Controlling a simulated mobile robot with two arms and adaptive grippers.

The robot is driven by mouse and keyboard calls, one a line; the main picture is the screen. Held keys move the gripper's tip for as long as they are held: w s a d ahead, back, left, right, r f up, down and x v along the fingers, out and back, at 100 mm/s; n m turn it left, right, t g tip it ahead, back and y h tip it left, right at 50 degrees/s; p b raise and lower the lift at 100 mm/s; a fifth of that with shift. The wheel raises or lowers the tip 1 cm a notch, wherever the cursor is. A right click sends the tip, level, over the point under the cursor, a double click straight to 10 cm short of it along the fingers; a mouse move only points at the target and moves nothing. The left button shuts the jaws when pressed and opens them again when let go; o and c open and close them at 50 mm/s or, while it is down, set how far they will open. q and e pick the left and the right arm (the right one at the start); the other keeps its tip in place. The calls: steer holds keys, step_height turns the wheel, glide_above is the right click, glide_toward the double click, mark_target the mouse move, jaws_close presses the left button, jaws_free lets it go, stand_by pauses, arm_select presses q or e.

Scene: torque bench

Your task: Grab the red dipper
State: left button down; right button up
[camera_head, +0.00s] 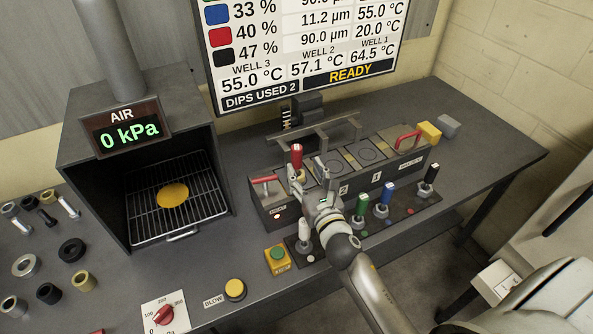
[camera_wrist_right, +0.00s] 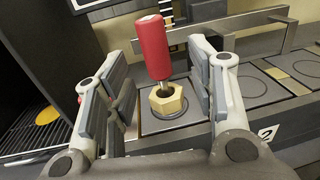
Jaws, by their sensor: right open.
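The red dipper (camera_head: 297,156) stands upright over the bench's well block (camera_head: 263,200), towards its left end. In the right wrist view its red handle (camera_wrist_right: 153,48) rises above a brass hex piece (camera_wrist_right: 168,100) at a round opening. My right gripper (camera_head: 307,177) is open. In the wrist view its two fingers (camera_wrist_right: 160,78) stand on either side of the dipper, with visible gaps, and the handle's top reaches beyond the fingertips. My left gripper is not in view.
White (camera_head: 304,230), green (camera_head: 361,206), blue (camera_head: 385,197) and black (camera_head: 429,178) handled dippers stand in front of the block. A metal rail (camera_head: 340,128) runs behind it.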

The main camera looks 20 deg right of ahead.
mark_target(298, 163)
steer(key=shift+w, duration=0.4)
steer(key=w, duration=0.2)
steer(key=w+p, duration=0.1)
steer(key=w, duration=0.1)
steer(key=shift+w+f, duration=0.2)
steer(key=shift+w, duration=0.15)
steer(key=shift+w+f, duration=0.1)
steer(key=shift+w, duration=0.1)
steer(key=shift+d, duration=0.1)
steer(key=shift+c, duration=1.4)
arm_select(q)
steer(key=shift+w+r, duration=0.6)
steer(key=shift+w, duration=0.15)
arm_select(e)
jaws_close()
